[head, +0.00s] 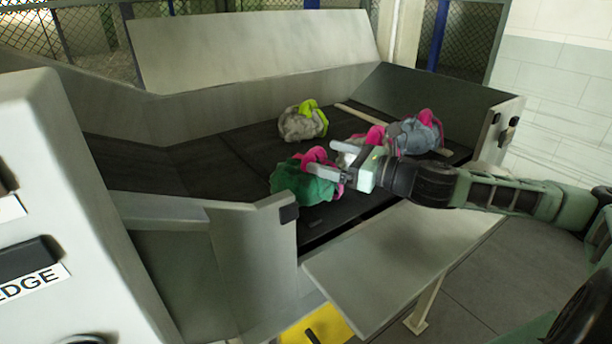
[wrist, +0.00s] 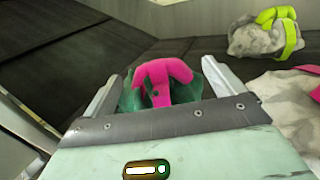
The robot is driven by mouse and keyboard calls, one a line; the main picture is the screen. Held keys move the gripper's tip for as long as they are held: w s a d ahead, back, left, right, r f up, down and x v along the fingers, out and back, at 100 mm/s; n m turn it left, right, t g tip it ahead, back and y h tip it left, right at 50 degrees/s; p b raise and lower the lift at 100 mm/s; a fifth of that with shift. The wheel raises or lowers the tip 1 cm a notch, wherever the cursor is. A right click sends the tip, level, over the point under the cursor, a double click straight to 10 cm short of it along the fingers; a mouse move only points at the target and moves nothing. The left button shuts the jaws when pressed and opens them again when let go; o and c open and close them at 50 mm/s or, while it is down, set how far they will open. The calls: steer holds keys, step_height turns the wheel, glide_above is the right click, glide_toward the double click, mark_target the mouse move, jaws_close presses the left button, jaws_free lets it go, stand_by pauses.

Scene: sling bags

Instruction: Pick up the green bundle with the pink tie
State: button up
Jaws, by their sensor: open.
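The green bundle (head: 290,179) with its pink tie (head: 318,158) lies on the dark conveyor bed near its front edge. In the wrist view the green bundle (wrist: 132,98) and its pink tie (wrist: 160,78) show just beyond and between my fingers. My gripper (head: 334,158) is at the right side of the bundle, close above it. In the wrist view my gripper (wrist: 158,82) is open, one finger on each side of the pink tie. The lower part of the green bundle is hidden behind the gripper body. I cannot tell whether the fingers touch it.
A grey-white bundle with a lime tie (head: 302,124) lies behind. A blue-grey bundle with a pink tie (head: 416,134) lies to the right, close to my arm. Another pale bundle (wrist: 285,108) is right of my gripper. Metal side walls (head: 250,250) border the bed.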

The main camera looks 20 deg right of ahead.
mark_target(321, 153)
steer(key=p+x, duration=0.1)
steer(key=x, duration=0.2)
steer(key=shift+w+a+r+p, duration=0.15)
steer(key=shift+a+r+p, duration=0.1)
steer(key=shift+a+p, duration=0.15)
steer(key=shift+w+a+f, duration=0.15)
steer(key=shift+w+a, duration=0.05)
steer(key=shift+w, duration=0.05)
steer(key=shift+c, duration=0.3)
steer(key=c, duration=1.5)
steer(key=shift+c, duration=0.9)
